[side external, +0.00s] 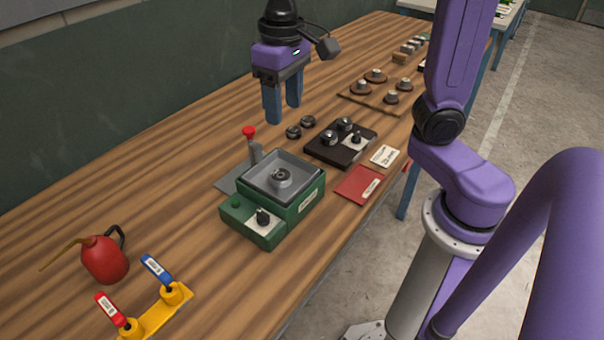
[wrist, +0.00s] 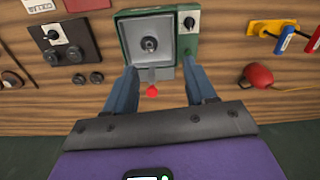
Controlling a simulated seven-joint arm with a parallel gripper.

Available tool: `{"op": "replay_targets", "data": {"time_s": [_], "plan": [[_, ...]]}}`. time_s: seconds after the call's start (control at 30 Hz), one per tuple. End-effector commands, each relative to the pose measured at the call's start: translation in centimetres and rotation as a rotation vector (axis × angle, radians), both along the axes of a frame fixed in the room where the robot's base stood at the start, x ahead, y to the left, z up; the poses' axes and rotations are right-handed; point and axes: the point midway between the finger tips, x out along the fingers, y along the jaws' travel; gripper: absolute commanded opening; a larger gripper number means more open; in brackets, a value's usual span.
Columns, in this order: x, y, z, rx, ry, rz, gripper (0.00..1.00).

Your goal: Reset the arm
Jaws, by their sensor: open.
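My gripper (side external: 283,107) hangs above the wooden bench, its two blue fingers pointing down. It is open with nothing between the fingers. In the side view it is behind and above the green device (side external: 299,204), which has a grey square tray on top, a dark knob and a green button. A lever with a red ball top (side external: 249,131) stands at the device's back. In the wrist view my gripper (wrist: 165,77) shows spread fingers, with the red ball (wrist: 152,91) seen between them and the green device (wrist: 187,9) beyond. I cannot tell any contact.
A black knob box (side external: 320,151), two loose dark knobs (side external: 300,127) and a red booklet (side external: 357,186) lie near the device. A red oil can (side external: 105,260) and a yellow valve block (side external: 160,315) stand front left. A board with round pieces (side external: 398,107) lies farther back. A dark wall runs behind.

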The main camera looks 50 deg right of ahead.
Motion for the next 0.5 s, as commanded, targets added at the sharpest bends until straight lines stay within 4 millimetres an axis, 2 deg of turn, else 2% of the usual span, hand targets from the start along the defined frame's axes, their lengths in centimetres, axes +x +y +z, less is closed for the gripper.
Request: {"op": "replay_targets", "data": {"time_s": [0.1,0.5], "plan": [[-3.3,-0.5,-1.4,0.000,-0.002,0.177,0.55],[-13.7,-3.7,-6.3,0.003,-0.014,0.764,0.55]]}}
